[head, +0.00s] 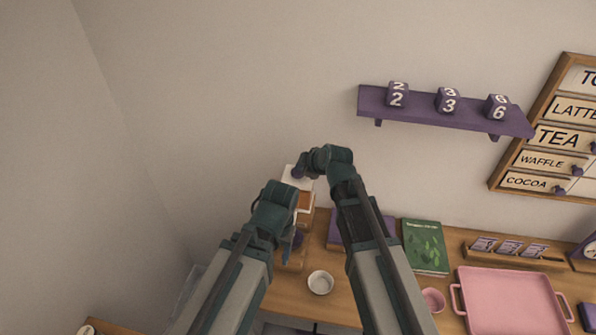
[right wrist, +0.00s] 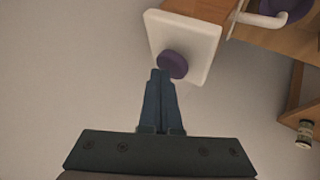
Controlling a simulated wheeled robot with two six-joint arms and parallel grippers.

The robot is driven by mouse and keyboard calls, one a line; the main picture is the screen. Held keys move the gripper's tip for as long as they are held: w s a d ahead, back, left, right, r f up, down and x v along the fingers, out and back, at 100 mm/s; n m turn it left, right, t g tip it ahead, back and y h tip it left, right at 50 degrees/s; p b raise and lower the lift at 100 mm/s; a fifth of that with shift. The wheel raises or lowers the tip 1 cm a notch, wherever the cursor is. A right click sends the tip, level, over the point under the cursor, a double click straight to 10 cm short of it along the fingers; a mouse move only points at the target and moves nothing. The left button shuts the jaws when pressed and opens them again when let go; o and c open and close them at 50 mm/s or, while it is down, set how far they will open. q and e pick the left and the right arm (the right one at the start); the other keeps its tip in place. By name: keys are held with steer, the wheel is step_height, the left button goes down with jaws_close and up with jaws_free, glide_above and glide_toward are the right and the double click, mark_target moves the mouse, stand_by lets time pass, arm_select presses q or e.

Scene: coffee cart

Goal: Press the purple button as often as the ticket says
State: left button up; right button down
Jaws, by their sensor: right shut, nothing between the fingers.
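The purple button (right wrist: 172,65) sits on a white square plate (right wrist: 200,36) in the right wrist view. My right gripper (right wrist: 159,74) is shut and empty, its fingertips at the button's lower left edge; I cannot tell if they touch it. In the head view the white plate (head: 290,182) shows left of my right gripper (head: 305,165), partly hidden by my arms. My left gripper (head: 289,246) is lower, near the wooden stand, and its fingers are too unclear to judge. No ticket can be read with certainty.
A purple shelf (head: 430,110) holds number blocks 2, 3 and 6. Below are a white bowl (head: 320,282), a green book (head: 425,246), a pink tray (head: 510,300), a pink cup (head: 433,299) and a wooden rack (head: 515,259) with small cards. A menu board (head: 548,140) hangs right.

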steer(key=shift+f+b, duration=0.35)
steer(key=shift+f, duration=0.1)
steer(key=shift+r, duration=0.25)
stand_by(0.4)
steer(key=shift+r+p, duration=1)
steer(key=shift+p, duration=0.2)
step_height(320, 180, up, 5)
steer(key=p, duration=0.5)
stand_by(1.9)
step_height(320, 180, up, 4)
steer(key=p, duration=0.4)
steer(key=shift+f, duration=0.2)
